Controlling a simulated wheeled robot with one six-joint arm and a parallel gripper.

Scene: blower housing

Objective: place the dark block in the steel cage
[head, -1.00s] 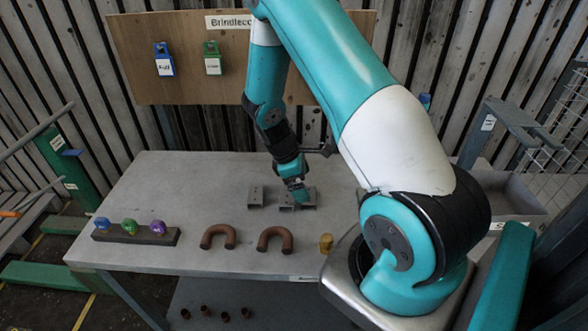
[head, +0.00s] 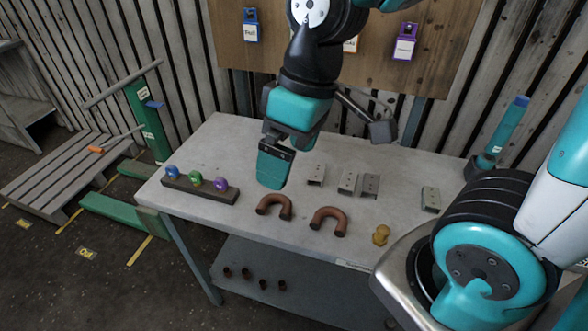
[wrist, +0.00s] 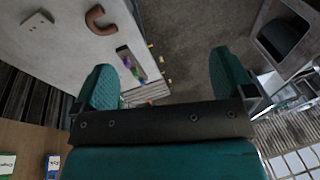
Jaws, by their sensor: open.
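A dark bar-shaped block (head: 200,190) lies at the left end of the table and carries a blue, a green and a purple ring-topped piece. It also shows in the wrist view (wrist: 130,66), beyond and between my fingers. My gripper (head: 274,168) hangs over the table, right of the block and behind the U-shaped pipes. In the wrist view my gripper (wrist: 165,78) has its fingers wide apart with nothing between them. The steel cage is not in the head view now. A pale grid (wrist: 300,160) shows at the wrist view's lower right; I cannot tell if it is the cage.
Two brown U-pipes (head: 328,220) lie near the table's front edge, with a brass piece (head: 381,235) to the right. Several metal brackets (head: 347,181) stand mid-table. A lower shelf (head: 300,275) holds small brown pieces. A slatted bench (head: 60,175) stands left.

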